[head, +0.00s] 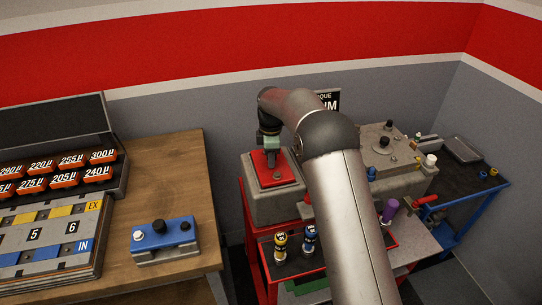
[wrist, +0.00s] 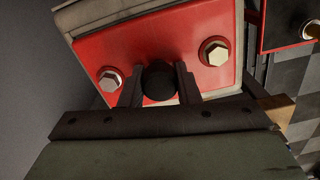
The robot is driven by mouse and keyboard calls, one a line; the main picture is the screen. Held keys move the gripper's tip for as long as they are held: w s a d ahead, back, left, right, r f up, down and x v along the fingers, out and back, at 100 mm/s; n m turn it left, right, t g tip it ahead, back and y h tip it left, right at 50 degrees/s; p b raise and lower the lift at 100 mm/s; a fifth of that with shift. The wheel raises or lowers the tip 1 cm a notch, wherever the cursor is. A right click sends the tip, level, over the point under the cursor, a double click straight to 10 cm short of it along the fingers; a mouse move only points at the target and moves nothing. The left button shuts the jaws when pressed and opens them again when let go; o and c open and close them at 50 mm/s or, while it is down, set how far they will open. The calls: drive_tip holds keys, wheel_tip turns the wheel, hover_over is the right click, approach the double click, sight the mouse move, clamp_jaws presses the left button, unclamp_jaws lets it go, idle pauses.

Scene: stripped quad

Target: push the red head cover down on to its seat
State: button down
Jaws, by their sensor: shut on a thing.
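My gripper (head: 271,163) is over the cover, pointing down. In the wrist view my gripper (wrist: 160,85) has one finger on each side of the knob and is shut on it. The underside of the cover is hidden, so I cannot tell how closely it sits.
A wooden bench (head: 180,165) on the left holds a blue gauge block (head: 163,236) and a rack of orange labelled pieces (head: 75,160). A red cart tray (head: 292,262) in front holds a yellow-banded and a blue-banded cylinder. A grey machine head (head: 395,160) stands right of my arm.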

drive_tip(key=shift+f, duration=0.25)
drive_tip(key=c, duration=1)
unclamp_jaws()
wheel_tip(320, 180, up, 18)
drive_tip(key=b, duration=0.1)
drive_tip(key=shift+f, duration=0.25)
